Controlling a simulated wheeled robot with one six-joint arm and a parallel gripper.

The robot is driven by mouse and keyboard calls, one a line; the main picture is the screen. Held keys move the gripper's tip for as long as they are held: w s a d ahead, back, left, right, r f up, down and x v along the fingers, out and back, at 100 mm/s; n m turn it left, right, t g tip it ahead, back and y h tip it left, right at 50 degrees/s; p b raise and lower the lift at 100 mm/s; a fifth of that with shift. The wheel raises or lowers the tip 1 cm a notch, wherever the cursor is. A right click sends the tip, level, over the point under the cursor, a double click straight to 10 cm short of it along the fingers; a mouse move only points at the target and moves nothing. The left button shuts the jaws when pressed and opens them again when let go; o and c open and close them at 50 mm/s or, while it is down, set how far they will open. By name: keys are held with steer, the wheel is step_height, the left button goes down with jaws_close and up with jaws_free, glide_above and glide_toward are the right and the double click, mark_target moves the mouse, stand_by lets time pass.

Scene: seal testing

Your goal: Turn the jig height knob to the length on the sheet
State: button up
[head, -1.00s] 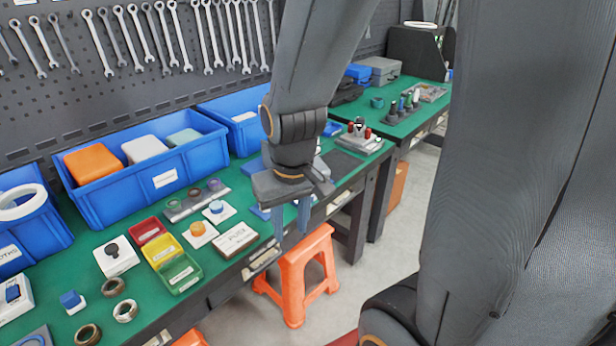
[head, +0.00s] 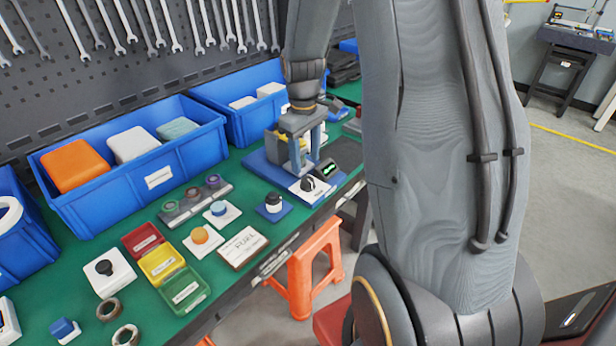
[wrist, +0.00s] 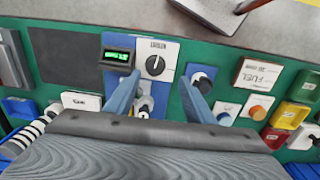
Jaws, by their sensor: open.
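The jig has a blue base (head: 257,172) on the green bench. On it are a black knob (head: 309,184) on a white plate and a small display with green digits (head: 329,169). My gripper (head: 305,166) is open and empty above the jig, by the knob. In the wrist view the knob (wrist: 155,65) shows a white pointer mark and lies between and beyond the fingertips (wrist: 160,80), apparently untouched. The display (wrist: 117,56) is lit there, but its digits are too small to read. I cannot make out a sheet with a length.
Another black knob (head: 273,202) sits on a blue base close by. A FUEL plaque (head: 243,246) and red, yellow and green trays (head: 185,290) stand nearer the front. Blue bins (head: 100,217) line the back. An orange stool (head: 303,275) is beside the bench.

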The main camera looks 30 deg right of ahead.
mark_target(308, 180)
steer(key=shift+w+d+f, duration=0.25)
steer(key=shift+d+f, duration=0.05)
steer(key=shift+d, duration=0.15)
steer(key=shift+f, duration=0.3)
steer(key=shift+d+f+p, duration=0.15)
steer(key=shift+f+p, duration=0.8)
steer(key=shift+f, duration=2.55)
steer(key=c, duration=1.1)
steer(key=shift+o, duration=0.2)
